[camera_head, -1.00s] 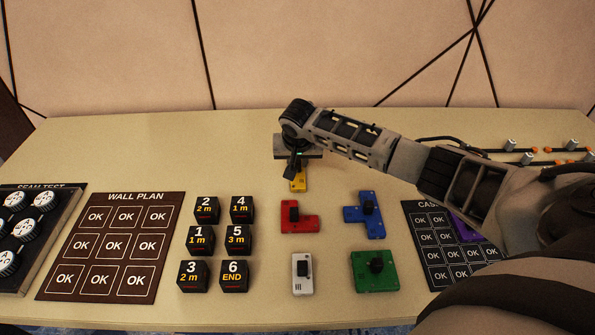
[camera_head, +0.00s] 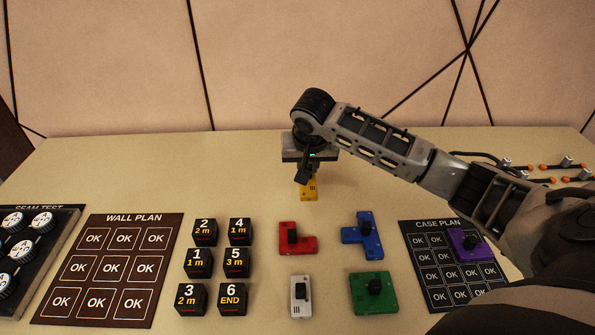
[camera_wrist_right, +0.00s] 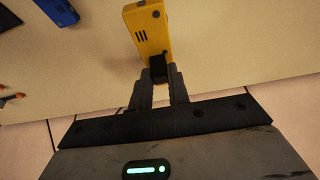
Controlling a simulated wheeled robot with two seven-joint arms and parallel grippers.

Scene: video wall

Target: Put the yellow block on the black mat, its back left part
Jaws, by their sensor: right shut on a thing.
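The yellow block (camera_head: 309,191) is behind the red block, with its black knob between the fingers of my right gripper (camera_head: 304,174). In the right wrist view the gripper (camera_wrist_right: 157,82) is shut on that knob, and the yellow block (camera_wrist_right: 148,28) extends beyond the fingertips. It looks raised off the table, but the height is hard to tell. The black mat (camera_head: 408,227), marked CASE PLAN, lies at the right with a grid of OK squares. A purple block (camera_head: 466,243) sits on its back right part. Its back left part is bare. My left gripper is not in view.
Red (camera_head: 298,249), blue (camera_head: 361,240), green (camera_head: 388,296) and white (camera_head: 301,312) blocks stand between me and the yellow block, left of the mat. Numbered black cubes (camera_head: 201,264) and a brown WALL PLAN mat (camera_head: 72,270) are further left. Cables (camera_head: 545,168) lie back right.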

